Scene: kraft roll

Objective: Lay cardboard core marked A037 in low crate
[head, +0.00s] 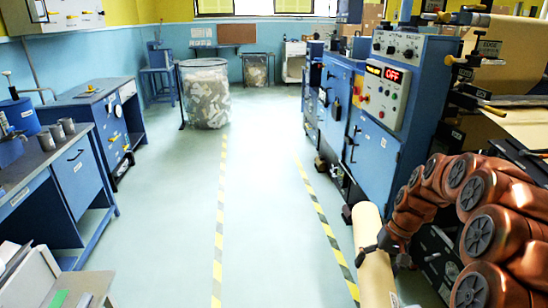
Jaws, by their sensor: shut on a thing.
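My gripper (385,250) is at the lower right of the head view, at the end of my orange-brown arm. It is shut on a long tan cardboard core (378,284). The core is tilted in the picture, its upper end near the blue machine's foot and its lower end cut off by the bottom edge. I cannot read a mark on it, so I cannot tell if it is A037. I cannot make out a low crate in this view.
A blue machine (385,95) with an OFF display stands on the right, with a kraft roll (510,50) beyond it. Blue workbenches (75,175) line the left. A clear bin of scraps (205,95) stands at the back. The floor between the striped lines (222,200) is clear.

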